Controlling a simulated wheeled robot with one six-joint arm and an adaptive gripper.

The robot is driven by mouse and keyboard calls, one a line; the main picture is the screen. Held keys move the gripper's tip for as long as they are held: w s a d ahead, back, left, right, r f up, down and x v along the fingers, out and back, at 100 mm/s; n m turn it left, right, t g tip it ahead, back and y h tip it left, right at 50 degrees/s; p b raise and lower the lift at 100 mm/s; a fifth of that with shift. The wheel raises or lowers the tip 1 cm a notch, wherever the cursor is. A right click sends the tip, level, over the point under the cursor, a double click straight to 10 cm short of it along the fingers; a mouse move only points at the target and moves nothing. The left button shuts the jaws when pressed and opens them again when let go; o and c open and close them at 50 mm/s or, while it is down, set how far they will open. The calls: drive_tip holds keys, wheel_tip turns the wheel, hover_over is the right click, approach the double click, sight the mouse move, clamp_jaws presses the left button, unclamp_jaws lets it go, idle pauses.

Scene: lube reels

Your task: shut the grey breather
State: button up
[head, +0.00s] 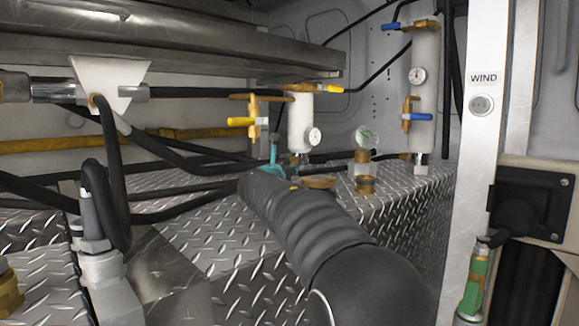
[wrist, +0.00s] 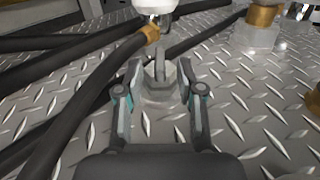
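In the wrist view a small grey fitting with an upright grey lever (wrist: 160,68) stands between my fingers; it looks like the grey breather. My gripper (wrist: 160,80) is open, one finger on each side of it. I cannot tell whether either finger touches it. In the head view my gripper (head: 272,152) shows only as a bit of teal beyond my dark arm, beside a white cylinder with a gauge (head: 301,122). The breather is hidden there, and its lever's open or shut position is unclear.
Black hoses (wrist: 75,105) run close on the left over the diamond-plate deck (wrist: 245,110). A brass fitting (wrist: 262,20) stands at back right. A yellow-handled valve (head: 243,121) and a blue-handled valve (head: 417,117) are near the cylinders. A white post (head: 480,150) stands at right.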

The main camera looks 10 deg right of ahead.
drive_tip(key=shift+x, duration=1.3)
drive_tip(key=shift+c, duration=0.2)
clamp_jaws()
